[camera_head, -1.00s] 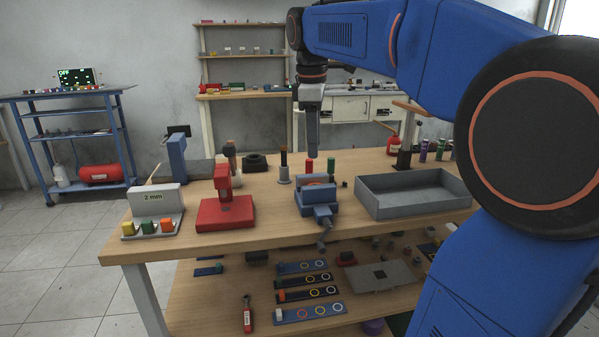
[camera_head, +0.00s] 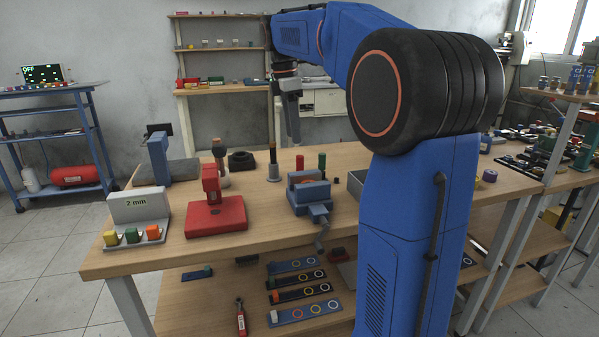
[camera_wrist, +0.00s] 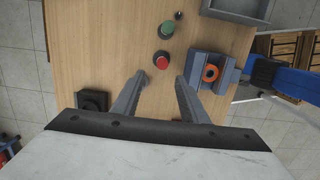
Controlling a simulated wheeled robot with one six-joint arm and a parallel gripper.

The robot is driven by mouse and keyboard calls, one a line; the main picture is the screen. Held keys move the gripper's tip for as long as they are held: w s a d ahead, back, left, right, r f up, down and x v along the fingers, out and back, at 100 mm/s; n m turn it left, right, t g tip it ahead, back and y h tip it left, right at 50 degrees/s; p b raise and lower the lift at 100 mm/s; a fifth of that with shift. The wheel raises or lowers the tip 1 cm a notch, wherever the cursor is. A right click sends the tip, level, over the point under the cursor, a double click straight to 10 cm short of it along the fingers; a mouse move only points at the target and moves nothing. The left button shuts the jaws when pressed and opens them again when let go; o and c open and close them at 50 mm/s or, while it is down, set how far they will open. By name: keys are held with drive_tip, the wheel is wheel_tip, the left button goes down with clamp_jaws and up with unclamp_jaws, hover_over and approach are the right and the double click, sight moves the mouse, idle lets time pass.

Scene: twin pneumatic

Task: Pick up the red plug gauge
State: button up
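The red plug gauge (camera_head: 300,162) stands upright on the wooden table, behind the blue vise (camera_head: 308,193). A green cylinder (camera_head: 322,161) stands just to its right. In the wrist view the red plug gauge (camera_wrist: 162,61) is seen from above, ahead of my fingertips and roughly between their lines, with the green one (camera_wrist: 167,29) beyond it. My gripper (camera_wrist: 158,76) is open and empty, fingers well apart. In the head view my gripper (camera_head: 295,141) points down above the table, near the red plug gauge. The frames do not show the exact height gap.
The vise with an orange ring (camera_wrist: 210,73) is close to the right finger. A dark block (camera_wrist: 92,101) lies at the left. A grey tray (camera_wrist: 238,10) is beyond the cylinders. A red press (camera_head: 214,212) and a "2 mm" stand (camera_head: 138,207) occupy the table's left front.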

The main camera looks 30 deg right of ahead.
sight(299, 156)
drive_tip(key=f, duration=0.5)
drive_tip(key=shift+s+d+f, duration=0.1)
drive_tip(key=shift+d+f, duration=0.05)
drive_tip(key=shift+d, duration=0.2)
drive_tip(key=shift+s+d+f, duration=0.1)
drive_tip(key=shift+d+f, duration=0.1)
drive_tip(key=shift+f, duration=0.7)
drive_tip(key=shift+s+d+f, duration=0.15)
drive_tip(key=shift+f, duration=0.7)
drive_tip(key=shift+s+d+f, duration=0.1)
drive_tip(key=shift+d+f, duration=0.1)
drive_tip(key=shift+f, duration=0.7)
clamp_jaws()
